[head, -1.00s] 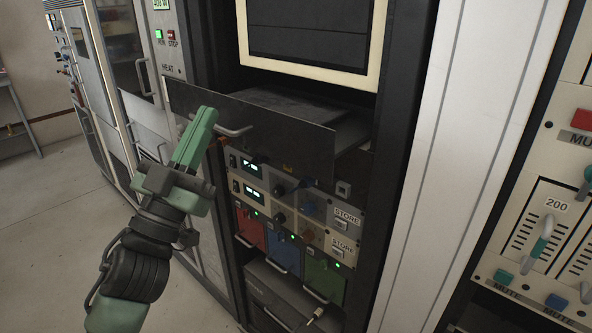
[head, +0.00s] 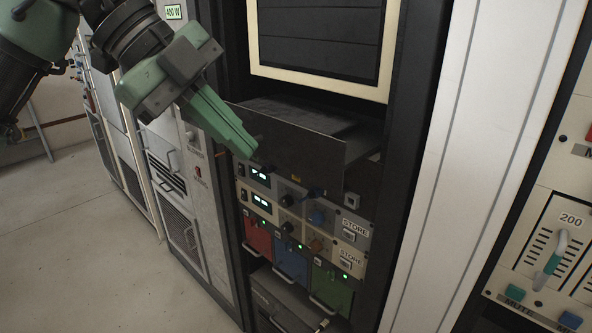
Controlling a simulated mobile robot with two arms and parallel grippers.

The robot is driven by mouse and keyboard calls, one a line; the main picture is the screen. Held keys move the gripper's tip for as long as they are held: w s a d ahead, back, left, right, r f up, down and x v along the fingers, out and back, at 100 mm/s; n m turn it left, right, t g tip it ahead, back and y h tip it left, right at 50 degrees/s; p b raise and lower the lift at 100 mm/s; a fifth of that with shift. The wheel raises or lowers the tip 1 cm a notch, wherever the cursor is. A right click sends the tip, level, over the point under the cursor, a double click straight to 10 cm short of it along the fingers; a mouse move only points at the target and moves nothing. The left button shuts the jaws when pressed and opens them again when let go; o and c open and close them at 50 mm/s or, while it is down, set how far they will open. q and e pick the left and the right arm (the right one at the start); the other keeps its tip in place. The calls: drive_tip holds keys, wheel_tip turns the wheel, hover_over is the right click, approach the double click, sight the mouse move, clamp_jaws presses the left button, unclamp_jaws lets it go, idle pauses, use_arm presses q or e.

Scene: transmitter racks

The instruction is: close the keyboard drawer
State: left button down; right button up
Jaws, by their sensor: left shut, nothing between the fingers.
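The keyboard drawer (head: 303,152) sticks out of the dark rack below the cream-framed screen. Its black front panel stands out ahead of the rack face, and part of the dark tray shows behind it. My left gripper (head: 247,150) is shut and empty, its green fingers pointing down to the right. The fingertips overlap the left part of the drawer front in the picture; I cannot tell whether they touch it. My right gripper is not in view.
Below the drawer are instrument panels (head: 300,214) with knobs and displays, then red, blue and green modules (head: 291,263). A white rack panel (head: 455,170) and a slider console (head: 545,235) stand at the right. Open floor (head: 85,250) lies at the left.

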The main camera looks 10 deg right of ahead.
sight(306, 177)
use_arm(q)
drive_tip(key=shift+w+d+f+p, duration=0.35)
drive_tip(key=shift+d+f, duration=1)
drive_tip(key=shift+d, duration=0.2)
drive_tip(key=shift+w+d+f+p, duration=0.4)
drive_tip(key=shift+d+f, duration=0.9)
drive_tip(key=shift+d, duration=0.2)
drive_tip(key=shift+w+d+f+p, duration=0.35)
drive_tip(key=shift+d+f, duration=1)
drive_tip(key=shift+d, duration=0.2)
